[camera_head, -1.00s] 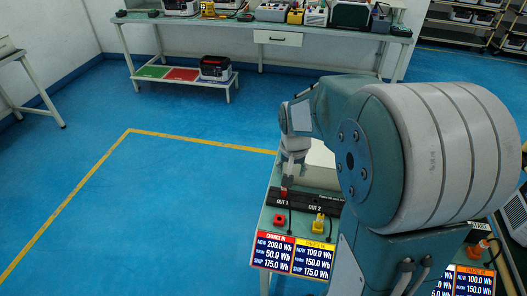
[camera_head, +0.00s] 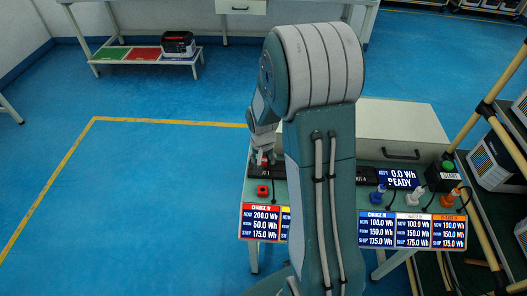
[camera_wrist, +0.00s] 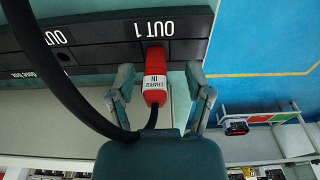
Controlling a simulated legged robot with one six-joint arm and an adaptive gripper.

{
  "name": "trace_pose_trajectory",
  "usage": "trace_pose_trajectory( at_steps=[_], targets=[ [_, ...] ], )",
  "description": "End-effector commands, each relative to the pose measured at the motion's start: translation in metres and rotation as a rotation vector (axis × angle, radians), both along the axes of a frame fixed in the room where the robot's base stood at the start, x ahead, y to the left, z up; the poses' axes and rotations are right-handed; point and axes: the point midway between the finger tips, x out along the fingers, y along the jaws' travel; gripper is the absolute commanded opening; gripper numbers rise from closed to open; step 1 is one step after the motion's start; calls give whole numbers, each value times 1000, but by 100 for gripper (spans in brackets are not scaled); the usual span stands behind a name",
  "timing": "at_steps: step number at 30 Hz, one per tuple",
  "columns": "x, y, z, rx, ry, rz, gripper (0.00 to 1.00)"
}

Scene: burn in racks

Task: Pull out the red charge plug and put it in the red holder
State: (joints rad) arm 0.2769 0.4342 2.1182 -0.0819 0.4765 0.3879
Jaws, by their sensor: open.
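The red charge plug (camera_wrist: 155,85), with a white "CHARGE IN" label, sits in the OUT 1 socket of the black strip (camera_wrist: 95,48) in the wrist view. Its dark cable runs back toward my gripper. My gripper (camera_wrist: 159,72) is open, with one finger on each side of the plug and visible gaps between. In the head view my gripper (camera_head: 263,150) is over the strip's left end, and a bit of the red plug (camera_head: 264,160) shows below it. The red holder (camera_head: 263,190) stands on the bench in front of the strip, above the red CHARGE IN panel.
My arm hides the middle of the bench (camera_head: 254,215) in the head view. A pale box (camera_head: 400,125) stands behind the strip. Blue, white and orange plugs (camera_head: 414,194) stand to the right, near a green-button box (camera_head: 446,175). Open blue floor lies left.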

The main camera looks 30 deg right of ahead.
Motion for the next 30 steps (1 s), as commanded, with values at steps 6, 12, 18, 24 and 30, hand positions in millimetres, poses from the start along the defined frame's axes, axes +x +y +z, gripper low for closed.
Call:
trace_pose_trajectory(
  at_steps=[6,12,18,24,30],
  targets=[
    [0,-1,-6,0,-1,-1,65],
    [0,-1,-6,-1,-1,0,43],
    [1,-1,-6,-1,-1,0,0],
    [0,0,-6,1,1,0,0],
    [0,0,-6,1,2,0,0]
  ],
)
